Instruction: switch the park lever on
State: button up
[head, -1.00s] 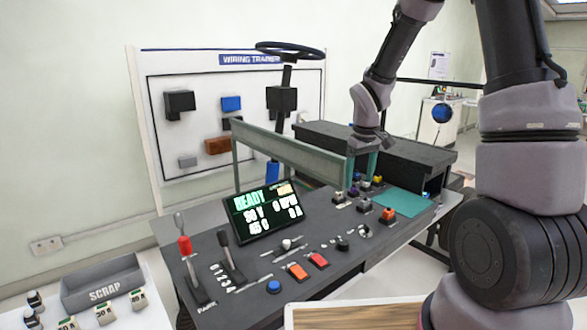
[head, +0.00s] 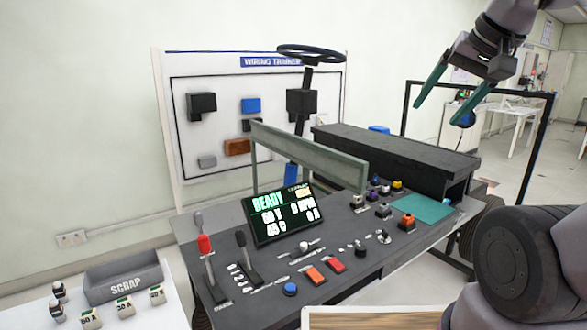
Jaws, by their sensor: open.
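The park lever (head: 206,255) stands at the left end of the dark control console, with a red collar and a grey knob on its stalk. The word at its base is too small to read surely. A second lever (head: 244,256), black, stands just right of it beside a column of numbers. My gripper (head: 444,110) is raised at the upper right, above and beyond the console's right part. Its two green fingers are apart with nothing between them. It is far from the park lever and touches nothing.
A display (head: 281,215) reading READY stands right of the levers. An upright grey-green panel (head: 306,158) and a steering wheel (head: 312,53) rise behind it. Buttons such as the blue one (head: 290,289) line the front. Space above the levers is clear.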

aim_at(203, 240)
jog(key=u, duration=1.3)
